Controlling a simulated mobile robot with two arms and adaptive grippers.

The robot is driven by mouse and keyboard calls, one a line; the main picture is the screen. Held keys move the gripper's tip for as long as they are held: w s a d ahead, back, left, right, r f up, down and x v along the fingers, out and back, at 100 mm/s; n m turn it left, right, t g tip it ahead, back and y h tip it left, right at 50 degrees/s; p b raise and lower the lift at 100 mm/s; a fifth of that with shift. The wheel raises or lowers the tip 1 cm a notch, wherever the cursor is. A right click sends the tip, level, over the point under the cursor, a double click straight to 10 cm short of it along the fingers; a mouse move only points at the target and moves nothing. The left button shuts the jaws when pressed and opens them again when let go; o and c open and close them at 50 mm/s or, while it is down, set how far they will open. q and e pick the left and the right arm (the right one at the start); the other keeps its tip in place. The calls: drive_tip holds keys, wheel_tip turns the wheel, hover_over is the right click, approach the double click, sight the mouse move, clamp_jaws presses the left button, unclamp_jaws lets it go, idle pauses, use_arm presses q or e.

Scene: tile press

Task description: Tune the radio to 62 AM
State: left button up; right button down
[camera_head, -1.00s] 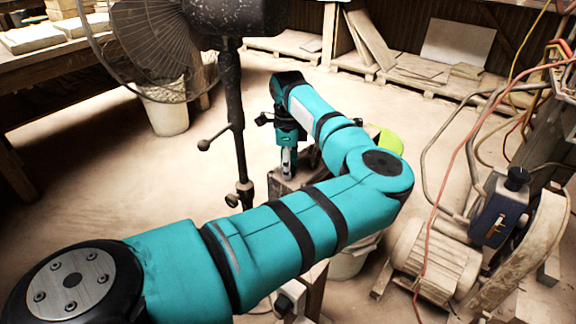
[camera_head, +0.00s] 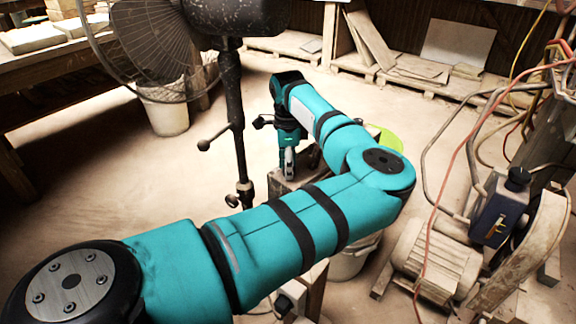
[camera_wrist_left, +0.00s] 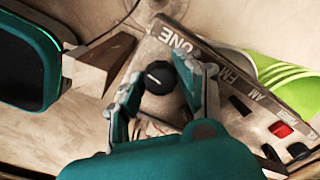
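The radio (camera_wrist_left: 235,72) shows in the left wrist view as a dusty, worn face with a dark slanted band lettered "ONE", "FM" and "AM". My left gripper (camera_wrist_left: 163,72) has one finger on each side of the knob, seemingly open with slight gaps; contact is hard to judge. In the head view my left gripper (camera_head: 288,165) points down at the far end of my arm, which hides most of the radio. My right gripper is in neither view.
A red button (camera_wrist_left: 282,129) and a smaller black knob (camera_wrist_left: 298,150) sit on the radio's right part. A green striped item (camera_wrist_left: 280,75) lies beside it. A fan (camera_head: 235,85) stands left of my gripper; a motor (camera_head: 435,260) with hoses stands at right.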

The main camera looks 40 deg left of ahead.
use_arm(q)
drive_tip(key=o, duration=0.3)
drive_tip(key=shift+r, duration=0.1)
wheel_tip(320, 180, up, 7)
drive_tip(key=shift+r, duration=0.15)
idle(0.8)
